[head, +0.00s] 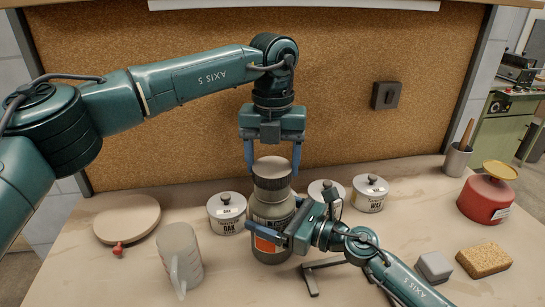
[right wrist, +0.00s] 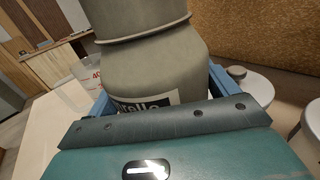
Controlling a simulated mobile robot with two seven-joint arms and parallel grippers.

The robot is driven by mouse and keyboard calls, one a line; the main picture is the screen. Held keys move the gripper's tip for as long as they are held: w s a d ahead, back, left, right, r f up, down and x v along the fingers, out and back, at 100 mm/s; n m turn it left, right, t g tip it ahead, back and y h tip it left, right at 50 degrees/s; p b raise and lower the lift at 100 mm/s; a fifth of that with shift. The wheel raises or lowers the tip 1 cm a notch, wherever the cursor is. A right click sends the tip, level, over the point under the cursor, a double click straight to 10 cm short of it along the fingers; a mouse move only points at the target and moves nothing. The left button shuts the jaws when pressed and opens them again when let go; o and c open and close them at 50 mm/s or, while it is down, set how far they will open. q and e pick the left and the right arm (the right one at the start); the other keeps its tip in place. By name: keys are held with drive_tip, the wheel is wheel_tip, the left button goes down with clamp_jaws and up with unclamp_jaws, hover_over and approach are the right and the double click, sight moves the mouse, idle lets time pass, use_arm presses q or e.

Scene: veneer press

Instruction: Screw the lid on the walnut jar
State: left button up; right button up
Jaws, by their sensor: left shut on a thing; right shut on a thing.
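A large grey-olive jar (head: 272,212) stands upright at the middle of the bench, with a dark label and an orange patch. Its shoulder also shows in the right wrist view (right wrist: 155,70); the label there is partly hidden and its name cannot be read whole. A grey-brown lid (head: 272,168) sits at the jar's top; I cannot tell how tightly it is seated. My left gripper (head: 272,172) points down from above, shut on the lid with one blue finger each side. My right gripper (head: 289,236) is low at the jar's front right, shut around its body.
Small white canisters stand behind the jar: one marked OAK (head: 227,212), one partly hidden (head: 326,192), one marked WAX (head: 370,193). A measuring jug (head: 181,258) and round board (head: 127,218) are left.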

use_arm(q)
drive_tip(key=shift+f, duration=0.65)
drive_tip(key=shift+f, duration=0.6)
